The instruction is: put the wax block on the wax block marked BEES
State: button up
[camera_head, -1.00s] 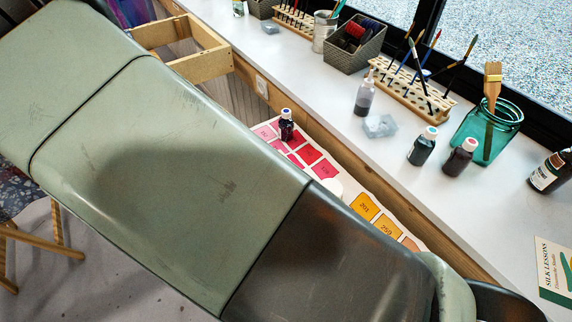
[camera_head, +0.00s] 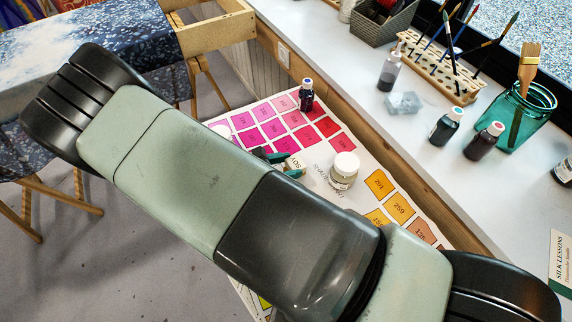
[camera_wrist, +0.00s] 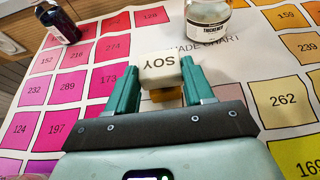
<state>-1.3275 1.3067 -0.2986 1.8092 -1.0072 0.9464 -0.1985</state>
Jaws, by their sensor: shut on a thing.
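My gripper (camera_wrist: 158,72) is shut on a cream wax block marked SOY (camera_wrist: 159,60), which sits between its green fingertips over the shade chart in the wrist view. The SOY block (camera_head: 296,162) also shows in the head view, beyond my arm. An amber-brown patch (camera_wrist: 166,95) shows just below the SOY block, between the fingers. It may be another wax block or a chart swatch; I cannot tell, nor whether the two touch. No BEES lettering is readable in either view.
The printed shade chart (camera_head: 325,150) lies beneath. A white-lidded thickener jar (camera_head: 344,172) stands close to the right of the held block. A small dark bottle (camera_head: 306,95) stands behind it. The windowsill holds bottles, a brush rack (camera_head: 440,70) and a teal jar (camera_head: 518,115).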

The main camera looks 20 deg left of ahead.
jog(key=o, duration=1)
jog(key=v, duration=1.2)
jog(key=shift+r, duration=0.15)
